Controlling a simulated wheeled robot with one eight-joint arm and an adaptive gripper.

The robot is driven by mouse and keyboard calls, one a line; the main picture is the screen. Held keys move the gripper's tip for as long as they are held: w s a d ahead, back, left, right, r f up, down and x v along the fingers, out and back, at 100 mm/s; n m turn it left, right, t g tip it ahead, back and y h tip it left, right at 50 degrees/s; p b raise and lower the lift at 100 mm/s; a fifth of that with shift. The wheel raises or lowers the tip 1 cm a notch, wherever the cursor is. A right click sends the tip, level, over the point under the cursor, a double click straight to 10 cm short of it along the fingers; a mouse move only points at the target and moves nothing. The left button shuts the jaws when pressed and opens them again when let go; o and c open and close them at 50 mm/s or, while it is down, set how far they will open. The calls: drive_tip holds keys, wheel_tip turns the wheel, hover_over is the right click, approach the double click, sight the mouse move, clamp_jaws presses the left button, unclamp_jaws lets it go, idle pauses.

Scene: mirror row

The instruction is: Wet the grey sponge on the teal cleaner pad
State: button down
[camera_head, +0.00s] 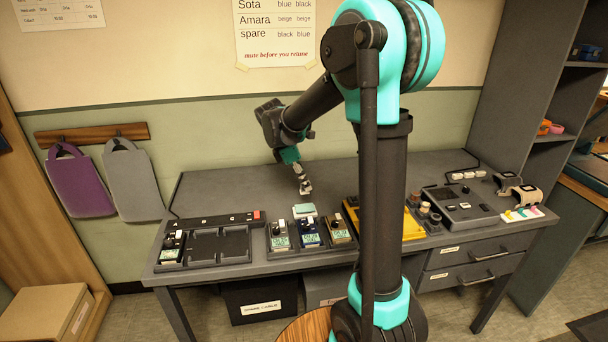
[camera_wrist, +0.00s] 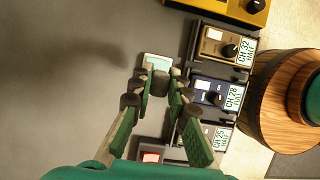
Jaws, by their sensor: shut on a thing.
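My gripper (camera_head: 303,182) is low over the desk, just behind the teal cleaner pad (camera_head: 304,210) in the head view. In the wrist view its green fingers (camera_wrist: 160,84) are closed on the small grey sponge (camera_wrist: 160,82), which is mostly hidden between the fingertips. The pad (camera_wrist: 158,61) shows just beyond the fingertips there, pale-rimmed with a teal top. The sponge looks to be apart from the pad, but its exact height above the desk cannot be told.
Several boxes with knobs and green labels, one blue (camera_head: 309,233), stand in a dark rack in front of the pad. A black tray (camera_head: 218,246) is at left and a yellow case (camera_head: 412,227) at right. The desk (camera_head: 235,190) behind the pad is clear.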

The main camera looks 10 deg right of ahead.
sight(303, 190)
drive_tip(key=shift+f, duration=2.55)
drive_tip(key=shift+f, duration=0.8)
drive_tip(key=shift+r, duration=3.55)
drive_tip(key=shift+s, duration=0.15)
